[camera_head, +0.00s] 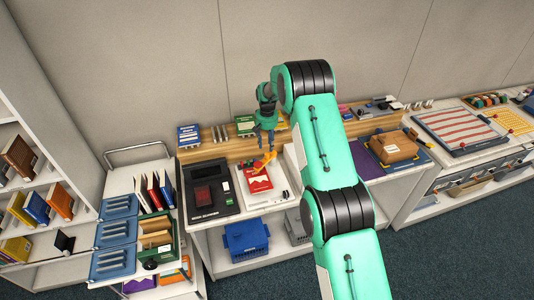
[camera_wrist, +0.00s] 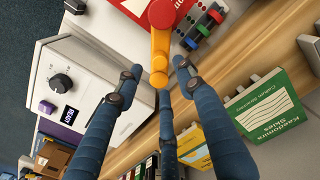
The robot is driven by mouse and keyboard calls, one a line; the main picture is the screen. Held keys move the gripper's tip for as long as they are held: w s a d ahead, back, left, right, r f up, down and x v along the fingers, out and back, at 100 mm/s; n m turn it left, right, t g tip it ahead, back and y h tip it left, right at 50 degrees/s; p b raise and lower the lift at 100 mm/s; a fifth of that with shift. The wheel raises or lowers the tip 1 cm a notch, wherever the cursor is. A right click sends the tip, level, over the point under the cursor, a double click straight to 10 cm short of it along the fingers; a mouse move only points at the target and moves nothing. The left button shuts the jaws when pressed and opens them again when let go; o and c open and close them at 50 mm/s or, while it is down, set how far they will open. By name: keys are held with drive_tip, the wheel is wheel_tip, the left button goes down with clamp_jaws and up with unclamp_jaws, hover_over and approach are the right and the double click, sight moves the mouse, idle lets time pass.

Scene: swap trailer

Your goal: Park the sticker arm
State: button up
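The sticker arm (camera_head: 264,162) is a short orange and yellow arm with a red pivot, over a red-and-white book (camera_head: 259,183) on the counter. In the wrist view the sticker arm (camera_wrist: 160,48) points down the picture, its rounded orange end between my fingertips. My gripper (camera_head: 267,143) is just above and behind the sticker arm in the head view. In the wrist view my gripper (camera_wrist: 157,82) has its blue fingers spread, with visible gaps on both sides of the orange end. I cannot tell its height above the sticker arm.
A black device (camera_head: 211,190) with a dark red screen stands left of the book. A white machine (camera_wrist: 85,85) with a knob and display lies close beside my fingers. A wooden ledge (camera_head: 219,149) with upright books runs behind. A trolley of books (camera_head: 157,190) stands left.

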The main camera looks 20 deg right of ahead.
sight(267, 154)
drive_tip(key=shift+f+p, duration=0.3)
drive_tip(key=shift+f, duration=3.05)
clamp_jaws()
